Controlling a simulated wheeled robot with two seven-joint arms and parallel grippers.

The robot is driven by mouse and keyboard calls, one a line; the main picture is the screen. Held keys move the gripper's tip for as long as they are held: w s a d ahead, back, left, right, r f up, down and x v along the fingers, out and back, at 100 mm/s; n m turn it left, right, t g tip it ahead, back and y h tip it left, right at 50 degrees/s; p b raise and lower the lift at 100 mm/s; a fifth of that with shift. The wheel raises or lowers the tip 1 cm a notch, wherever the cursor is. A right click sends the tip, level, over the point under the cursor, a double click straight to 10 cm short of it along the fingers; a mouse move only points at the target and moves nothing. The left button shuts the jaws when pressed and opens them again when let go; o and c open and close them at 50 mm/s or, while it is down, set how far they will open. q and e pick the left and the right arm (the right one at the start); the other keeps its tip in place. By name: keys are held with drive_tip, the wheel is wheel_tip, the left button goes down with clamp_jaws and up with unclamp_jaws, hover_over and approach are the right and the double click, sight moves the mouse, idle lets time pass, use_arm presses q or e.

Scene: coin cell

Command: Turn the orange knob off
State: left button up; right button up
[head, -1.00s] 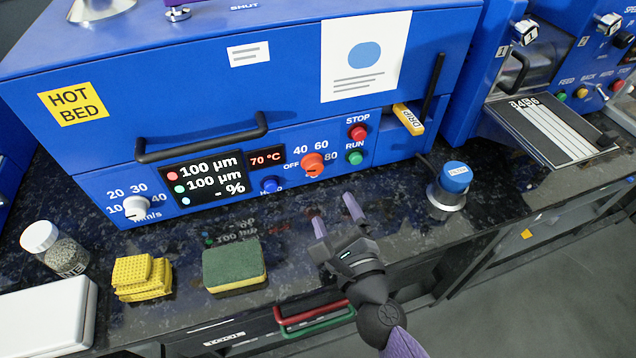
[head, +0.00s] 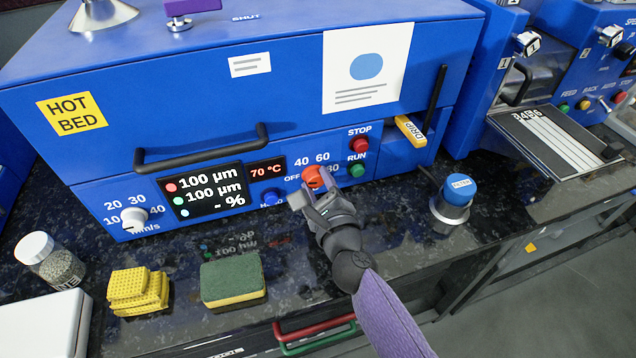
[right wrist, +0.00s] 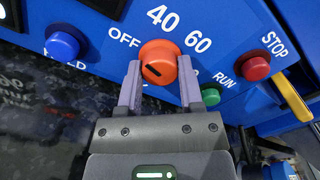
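The orange knob (head: 313,177) is on the blue front panel of the hot bed machine, with OFF at its left and 40, 60 and 80 around it. In the right wrist view the knob (right wrist: 158,60) shows a dark slanted mark on its lower face. My right gripper (head: 309,188) is open at the knob. In the right wrist view its two fingertips (right wrist: 158,68) are on either side of the knob, close to its edges; I cannot tell whether they touch it. The small display (head: 267,170) reads 70 °C. My left gripper is not in view.
A blue HOLD button (right wrist: 62,45) is left of the knob. The green RUN button (head: 357,170) and red STOP button (head: 360,145) are at its right. A handle bar (head: 205,155) juts out above left. A blue-capped knob (head: 459,190) stands on the counter at right.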

clamp_jaws()
drive_tip(key=shift+n, duration=0.7)
drive_tip(key=shift+n+p, duration=0.4)
drive_tip(key=shift+n, duration=0.5)
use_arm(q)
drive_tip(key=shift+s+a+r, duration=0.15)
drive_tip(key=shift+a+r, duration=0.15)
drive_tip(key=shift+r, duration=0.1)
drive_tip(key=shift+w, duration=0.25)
use_arm(e)
drive_tip(key=o, duration=0.6)
unclamp_jaws()
drive_tip(key=shift+c, duration=0.2)
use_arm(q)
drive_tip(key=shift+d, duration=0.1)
